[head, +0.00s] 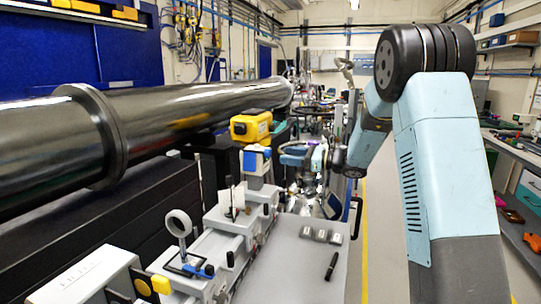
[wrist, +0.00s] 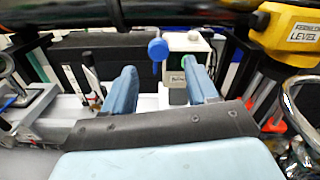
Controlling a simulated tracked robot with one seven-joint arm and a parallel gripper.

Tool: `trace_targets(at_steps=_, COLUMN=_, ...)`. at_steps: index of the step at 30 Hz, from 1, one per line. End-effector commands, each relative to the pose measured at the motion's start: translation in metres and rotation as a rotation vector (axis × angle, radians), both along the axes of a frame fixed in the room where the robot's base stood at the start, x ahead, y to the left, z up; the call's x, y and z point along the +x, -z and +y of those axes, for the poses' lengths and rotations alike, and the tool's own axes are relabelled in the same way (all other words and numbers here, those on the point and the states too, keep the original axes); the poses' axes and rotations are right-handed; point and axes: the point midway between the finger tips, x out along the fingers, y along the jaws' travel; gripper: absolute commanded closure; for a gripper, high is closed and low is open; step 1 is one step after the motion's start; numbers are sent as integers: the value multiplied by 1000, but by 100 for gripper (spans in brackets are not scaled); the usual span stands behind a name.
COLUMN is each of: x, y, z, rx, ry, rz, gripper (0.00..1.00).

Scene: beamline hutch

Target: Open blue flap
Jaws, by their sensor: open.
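A small round blue flap (wrist: 158,50) stands upright on a thin stalk in the wrist view, in front of a white box (wrist: 190,43). In the head view a blue part (head: 266,152), probably the same flap, shows at the white box (head: 250,162) below a yellow case. My gripper (wrist: 160,70) is open, with its two light-blue fingers apart and nothing between them that I can see held. The flap appears just beyond the fingertips, between them and nearer the left one. Touch is not visible. In the head view my gripper (head: 285,156) is just right of the white box.
The yellow case (head: 251,127) stands close above; it also shows in the wrist view (wrist: 290,25). A long metal pipe (head: 180,110) runs along the left. A ring-shaped holder (head: 179,223) is nearer. A grey bench (head: 290,270) holds small metal blocks (head: 320,235) and a black pen (head: 331,266).

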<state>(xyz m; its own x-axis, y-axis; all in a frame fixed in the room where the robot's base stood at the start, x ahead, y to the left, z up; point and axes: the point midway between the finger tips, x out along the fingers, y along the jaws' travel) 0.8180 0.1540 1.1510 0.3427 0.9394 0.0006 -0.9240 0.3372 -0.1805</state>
Motion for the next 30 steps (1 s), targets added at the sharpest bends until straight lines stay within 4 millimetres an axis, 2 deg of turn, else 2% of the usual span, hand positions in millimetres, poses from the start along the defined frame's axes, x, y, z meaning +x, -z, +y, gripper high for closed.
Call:
trace_targets(at_steps=6, x=12, y=0, z=36, rx=0, ry=-2, rz=0, gripper=42)
trace_targets(at_steps=12, x=20, y=0, z=56, rx=0, ry=-1, rz=0, gripper=42)
trace_targets(at_steps=25, x=23, y=0, z=64, rx=-1, ry=-1, rz=0, gripper=42)
trace_targets(at_steps=30, x=23, y=0, z=64, rx=-1, ry=-1, rz=-1, gripper=57)
